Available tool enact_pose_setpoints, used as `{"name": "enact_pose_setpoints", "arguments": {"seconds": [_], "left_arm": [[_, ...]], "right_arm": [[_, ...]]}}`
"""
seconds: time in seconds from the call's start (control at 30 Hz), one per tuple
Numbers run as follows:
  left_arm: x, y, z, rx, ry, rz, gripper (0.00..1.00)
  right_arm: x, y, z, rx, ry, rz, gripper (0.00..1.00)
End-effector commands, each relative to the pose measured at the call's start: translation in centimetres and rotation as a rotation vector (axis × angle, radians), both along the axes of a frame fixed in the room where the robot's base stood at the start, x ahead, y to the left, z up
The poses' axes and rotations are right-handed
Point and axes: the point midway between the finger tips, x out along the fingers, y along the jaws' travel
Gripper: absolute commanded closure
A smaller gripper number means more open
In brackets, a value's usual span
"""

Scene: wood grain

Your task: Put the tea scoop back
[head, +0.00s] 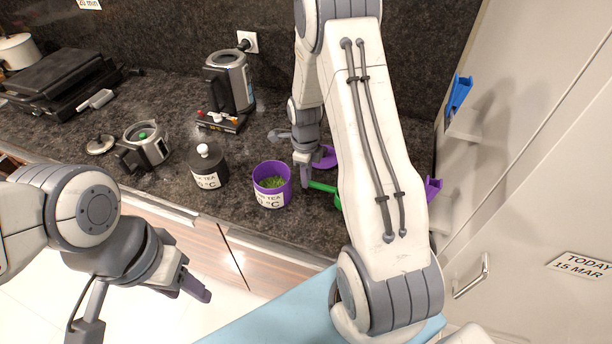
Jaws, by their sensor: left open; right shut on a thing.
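A green tea scoop (325,187) shows beside the purple canister; its right part is hidden behind my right arm. My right gripper (305,178) is shut on the green scoop at its left end, low over the counter. The purple canister (284,195) stands open and upright with green tea leaves inside, just left of the gripper. A purple lid-like piece (326,156) lies behind the gripper, partly covered. My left gripper (190,284) is open and empty in front of the counter edge.
A blue item (458,94) and a purple item (433,188) are on the right wall. A dark canister (208,167), a steel teapot (146,147) and a kettle (230,80) stand on the counter (185,95). The cabinet door with a handle (471,277) bounds the right side.

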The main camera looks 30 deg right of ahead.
Motion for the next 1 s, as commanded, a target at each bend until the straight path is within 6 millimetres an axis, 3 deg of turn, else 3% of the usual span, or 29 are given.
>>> {"name": "enact_pose_setpoints", "arguments": {"seconds": [0.03, 0.07, 0.1, 0.13, 0.57, 1.0], "left_arm": [[0.0, 0.0, -0.3, 0.0, 0.0, 0.0, 0.5], [0.0, 0.0, -0.1, 0.0, 0.0, 0.0, 0.5], [0.0, 0.0, -0.1, 0.0, 0.0, 0.0, 0.5], [0.0, 0.0, -0.1, 0.0, 0.0, 0.0, 0.5], [0.0, 0.0, -0.3, 0.0, 0.0, 0.0, 0.5], [0.0, 0.0, -2.5, 0.0, 0.0, -0.001, 0.5]], "right_arm": [[0.0, 0.0, -0.3, 0.0, 0.0, 0.0, 1.0], [0.0, 0.0, -0.2, 0.0, 0.0, 0.0, 0.7], [0.0, 0.0, -0.1, 0.0, 0.0, 0.0, 0.54], [0.0, 0.0, -0.1, 0.0, 0.0, 0.0, 0.51], [0.1, 0.0, 0.7, -0.001, -0.003, 0.0, 0.51], [0.2, 0.1, 9.3, -0.001, -0.006, 0.0, 0.51]]}}
